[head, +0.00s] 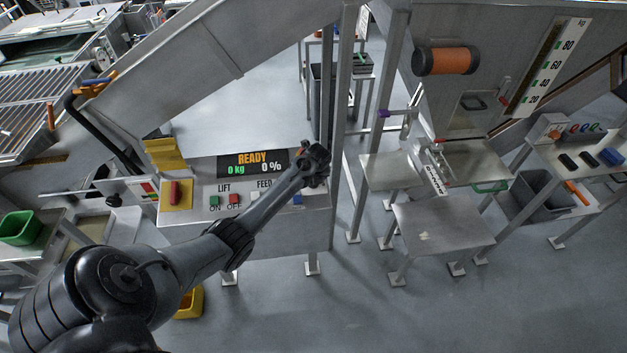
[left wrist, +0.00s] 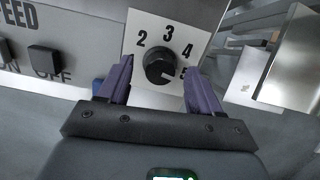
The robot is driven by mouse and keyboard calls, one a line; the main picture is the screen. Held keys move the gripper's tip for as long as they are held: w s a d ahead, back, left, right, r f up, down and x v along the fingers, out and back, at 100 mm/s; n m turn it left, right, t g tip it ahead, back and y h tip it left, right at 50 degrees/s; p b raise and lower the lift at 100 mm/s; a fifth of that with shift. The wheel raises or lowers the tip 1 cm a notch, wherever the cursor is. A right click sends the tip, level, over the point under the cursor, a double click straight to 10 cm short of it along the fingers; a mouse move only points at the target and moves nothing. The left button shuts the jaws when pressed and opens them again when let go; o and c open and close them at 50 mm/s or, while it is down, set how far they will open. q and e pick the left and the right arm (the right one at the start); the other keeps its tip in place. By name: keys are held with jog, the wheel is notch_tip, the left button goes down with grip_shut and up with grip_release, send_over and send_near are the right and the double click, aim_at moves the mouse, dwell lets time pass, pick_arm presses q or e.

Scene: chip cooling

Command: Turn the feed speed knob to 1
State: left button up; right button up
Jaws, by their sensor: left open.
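The feed speed knob (left wrist: 157,66) is black and round, on a white dial plate (left wrist: 186,25) in the left wrist view. The numbers 2, 3, 4 and 5 show around it; no 1 is visible. A pale mark on its lower right side seems to point towards 5. My left gripper (left wrist: 158,72) is open, its purple fingers either side of the knob. Contact cannot be told. In the head view, my left gripper (head: 316,160) is at the right end of the control panel (head: 200,190) and the knob is hidden. My right gripper is not in view.
The panel display (head: 252,163) reads READY, 0 kg, 0 %. Green (head: 214,201) and red (head: 234,199) LIFT buttons and a red switch (head: 174,192) are on the left. A metal post (head: 341,120) stands just right of my gripper. Steel tables (head: 440,225) stand farther right.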

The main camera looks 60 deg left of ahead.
pick_arm(q)
jog(key=shift+x, duration=0.85)
jog(key=c, duration=1.1)
